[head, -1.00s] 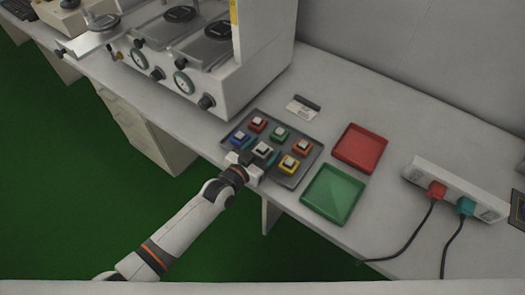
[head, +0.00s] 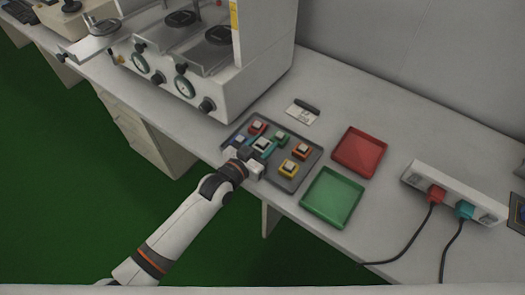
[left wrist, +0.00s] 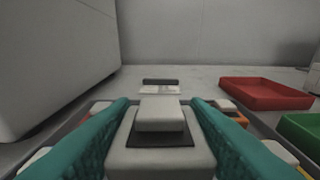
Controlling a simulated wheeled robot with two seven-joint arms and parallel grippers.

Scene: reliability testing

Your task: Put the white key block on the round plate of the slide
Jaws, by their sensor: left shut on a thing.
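The white key block (head: 262,144), a pale block with a dark band under its cap, is between the teal fingers of my left gripper (head: 261,148). My left gripper is shut on it, over the grey tray (head: 291,179). In the left wrist view the block (left wrist: 160,151) sits upright between both fingers (left wrist: 160,130); its underside is hidden. The grey machine (head: 222,84) at the upper left has several slides with dark round plates, one nearer (head: 219,35) and one farther (head: 181,18). My right gripper is not in view.
Red (head: 257,129), blue (head: 238,141), green (head: 280,139), orange (head: 302,151) and yellow (head: 289,168) key blocks surround it on the tray. A red tray (head: 360,152), a green tray (head: 332,198) and a power strip (head: 455,190) stand to the right.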

